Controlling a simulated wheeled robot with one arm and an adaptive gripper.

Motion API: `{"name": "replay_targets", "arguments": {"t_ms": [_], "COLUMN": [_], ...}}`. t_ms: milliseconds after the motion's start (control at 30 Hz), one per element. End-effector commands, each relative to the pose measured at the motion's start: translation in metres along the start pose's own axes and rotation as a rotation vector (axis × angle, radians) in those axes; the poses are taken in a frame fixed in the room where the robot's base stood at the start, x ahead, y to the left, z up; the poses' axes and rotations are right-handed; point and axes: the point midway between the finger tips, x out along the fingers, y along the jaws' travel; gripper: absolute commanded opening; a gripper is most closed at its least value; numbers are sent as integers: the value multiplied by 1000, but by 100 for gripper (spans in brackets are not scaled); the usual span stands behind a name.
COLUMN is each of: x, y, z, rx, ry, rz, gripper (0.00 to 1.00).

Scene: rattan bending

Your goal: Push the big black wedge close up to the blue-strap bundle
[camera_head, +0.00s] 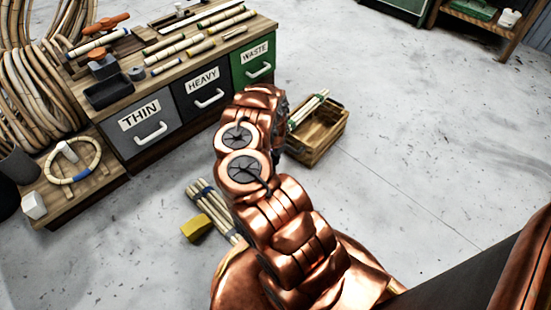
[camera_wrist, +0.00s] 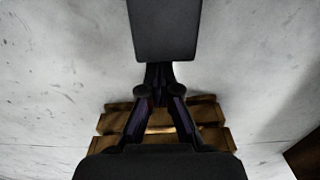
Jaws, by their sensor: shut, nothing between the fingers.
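The blue-strap bundle (camera_head: 212,207), several pale sticks tied with dark blue straps, lies on the floor left of my arm; the arm hides part of it. I cannot make out the big black wedge for certain in either view. My gripper (camera_wrist: 159,74) is shut and empty in the wrist view, its dark fingers meeting in front of a wooden crate. A dark block at the top of that view cannot be identified. In the head view my copper arm hides most of the gripper.
A yellow block (camera_head: 196,228) lies beside the bundle. The wooden crate (camera_head: 318,143) with sticks stands right of my arm; it also shows in the wrist view (camera_wrist: 212,138). The drawer bench (camera_head: 150,125) stands at the upper left. Floor to the right is open.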

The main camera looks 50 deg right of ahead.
Motion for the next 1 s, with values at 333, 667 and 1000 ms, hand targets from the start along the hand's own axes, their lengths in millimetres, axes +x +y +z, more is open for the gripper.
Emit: {"name": "replay_targets", "arguments": {"t_ms": [333,667,1000], "x": [36,36,31], "y": [1,0,1], "z": [0,0,32], "rx": [1,1,-3], "ry": [1,0,-7], "rz": [1,0,5], "gripper": [0,0,0]}}
